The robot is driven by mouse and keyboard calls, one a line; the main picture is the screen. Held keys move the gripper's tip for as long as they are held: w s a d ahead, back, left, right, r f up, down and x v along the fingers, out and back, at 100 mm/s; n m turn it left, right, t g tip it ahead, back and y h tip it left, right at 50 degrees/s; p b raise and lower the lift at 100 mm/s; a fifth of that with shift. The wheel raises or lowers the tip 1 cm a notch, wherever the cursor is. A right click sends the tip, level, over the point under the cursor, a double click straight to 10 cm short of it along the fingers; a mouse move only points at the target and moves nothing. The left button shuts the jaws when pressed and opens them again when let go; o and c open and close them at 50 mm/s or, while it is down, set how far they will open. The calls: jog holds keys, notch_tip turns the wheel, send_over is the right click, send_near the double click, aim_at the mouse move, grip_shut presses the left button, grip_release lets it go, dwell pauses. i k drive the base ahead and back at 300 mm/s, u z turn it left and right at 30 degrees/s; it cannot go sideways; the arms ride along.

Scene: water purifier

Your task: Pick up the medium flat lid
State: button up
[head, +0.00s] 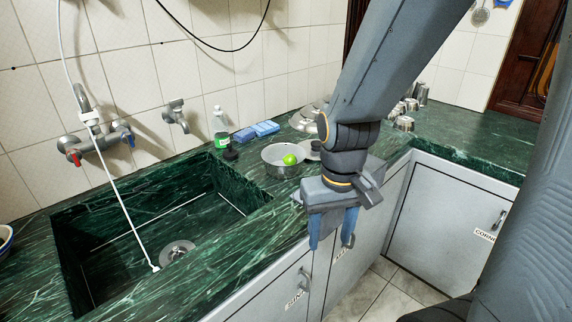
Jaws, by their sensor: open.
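My gripper (332,240) hangs in front of the counter's edge with its two blue fingers pointing down. The fingers are apart and nothing is between them. A small round metal lid (311,150) with a dark knob lies on the green counter behind my arm, partly hidden by it. More shiny round metal lids or dishes (303,121) lie further back by the wall, also partly hidden by my arm. I cannot tell which of these is the medium flat lid. My gripper is in front of them and touches none.
A metal bowl (271,163) with a green fruit (290,159) stands left of my gripper. A deep sink (130,240) fills the left counter. Blue sponges (257,131) and a green-labelled jar (222,140) stand behind. Metal cups (404,123) stand right of my arm.

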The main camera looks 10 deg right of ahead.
aim_at(312, 147)
jog(key=z, duration=2.35)
jog(key=i, duration=1.9)
jog(key=u, duration=3.35)
jog(key=i, duration=0.5)
jog(key=u, duration=0.05)
